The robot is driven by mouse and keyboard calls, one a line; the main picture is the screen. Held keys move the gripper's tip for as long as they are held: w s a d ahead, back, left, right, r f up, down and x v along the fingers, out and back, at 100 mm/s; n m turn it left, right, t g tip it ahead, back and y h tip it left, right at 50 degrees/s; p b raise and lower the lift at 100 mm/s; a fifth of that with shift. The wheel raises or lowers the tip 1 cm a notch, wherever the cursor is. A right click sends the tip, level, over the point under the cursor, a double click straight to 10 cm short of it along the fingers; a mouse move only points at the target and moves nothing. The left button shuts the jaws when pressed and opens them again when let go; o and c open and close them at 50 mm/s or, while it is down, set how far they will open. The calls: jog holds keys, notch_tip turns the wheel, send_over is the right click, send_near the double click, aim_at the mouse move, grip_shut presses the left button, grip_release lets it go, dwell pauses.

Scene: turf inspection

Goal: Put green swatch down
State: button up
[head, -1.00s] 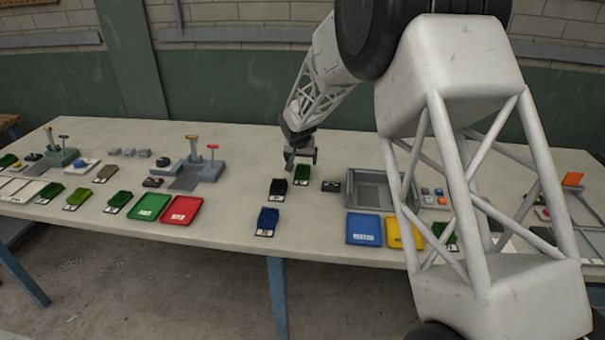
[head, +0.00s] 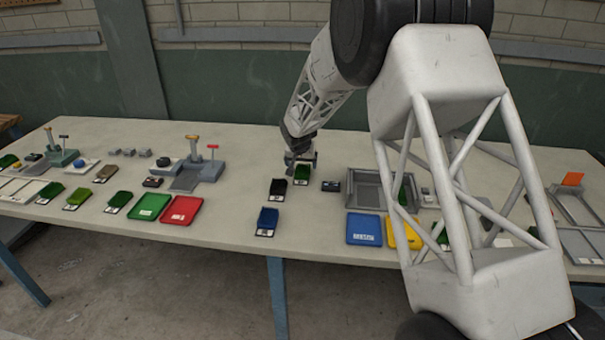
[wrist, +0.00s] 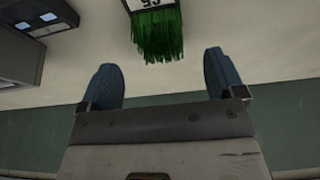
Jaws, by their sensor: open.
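A green swatch (head: 302,173) with a white label lies on the table, just in front of my gripper (head: 300,157) in the head view. The wrist view shows the same green swatch (wrist: 157,36) as grassy tufts beside a white numbered label at the top edge. My gripper (wrist: 161,72) is open, with its two blue-grey fingers spread wide. The space between the fingers is empty, and the swatch lies beyond the fingertips, apart from them. Part of the swatch is cut off by the wrist view's edge.
A black swatch (head: 278,187) and a blue swatch (head: 267,219) lie close by. A small dark box (head: 331,185) and a grey bin (head: 352,193) stand to the right. Blue (head: 363,231), yellow (head: 397,236), red (head: 182,210) and green (head: 149,207) trays line the front.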

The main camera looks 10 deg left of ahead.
aim_at(302, 170)
jog(key=shift+x, duration=2.6)
jog(key=c, duration=1.1)
jog(key=shift+o, duration=0.2)
jog(key=shift+r, duration=0.15)
jog(key=shift+r, duration=1.55)
jog(key=shift+s+d+r, duration=0.15)
jog(key=shift+s, duration=0.2)
jog(key=s+d, duration=0.1)
jog(key=s, duration=0.3)
jog(key=s+d+r, duration=0.1)
jog(key=s+d, duration=0.1)
jog(key=s, duration=0.3)
jog(key=s+d, duration=0.2)
jog(key=s, duration=0.3)
jog(key=shift+s+r, duration=0.15)
jog(key=shift+s, duration=0.1)
